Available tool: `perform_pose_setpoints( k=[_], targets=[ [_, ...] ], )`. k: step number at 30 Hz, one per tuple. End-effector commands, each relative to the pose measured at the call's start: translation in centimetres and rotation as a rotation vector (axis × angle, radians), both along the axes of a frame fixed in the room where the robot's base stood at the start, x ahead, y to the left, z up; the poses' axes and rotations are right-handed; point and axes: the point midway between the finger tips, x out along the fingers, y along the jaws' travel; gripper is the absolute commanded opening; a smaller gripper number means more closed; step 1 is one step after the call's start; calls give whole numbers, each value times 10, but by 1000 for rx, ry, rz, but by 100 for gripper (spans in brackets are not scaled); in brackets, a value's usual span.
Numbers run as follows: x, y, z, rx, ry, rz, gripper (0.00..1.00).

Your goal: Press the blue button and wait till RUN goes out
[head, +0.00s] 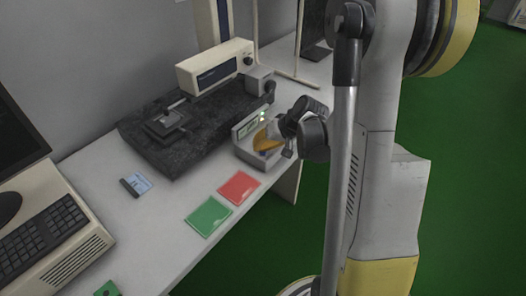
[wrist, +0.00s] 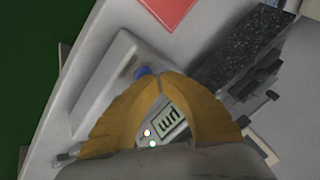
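The blue button (wrist: 143,72) shows in the wrist view on the grey control box (wrist: 110,72), just beyond my fingertips. The box (head: 243,151) stands near the table's right edge in the head view. My gripper (wrist: 158,82) has yellow fingers with their tips together, and nothing shows between them. In the head view my gripper (head: 264,141) is over the box and hides the button. I cannot tell if the tips touch the button. A small display (wrist: 169,122) and two lit lamps (wrist: 149,138) show between the fingers; I cannot read a RUN label.
A dark slab (head: 180,130) with a small fixture lies left of the box. A red sheet (head: 239,188) and a green sheet (head: 208,217) lie in front. A beige instrument (head: 215,68) stands behind. A keyboard (head: 45,235) is at the left.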

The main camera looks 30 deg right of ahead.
Motion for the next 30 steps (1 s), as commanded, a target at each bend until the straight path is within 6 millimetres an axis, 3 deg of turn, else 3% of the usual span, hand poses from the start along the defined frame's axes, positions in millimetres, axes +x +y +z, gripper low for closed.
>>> perform_pose_setpoints(
  k=[6, 19, 30],
  targets=[
    [0, 0, 13, 0, 0, 0, 0],
    [0, 0, 17, 0, 0, 0, 0],
    [0, 0, 53, 0, 0, 0, 0]
  ],
)
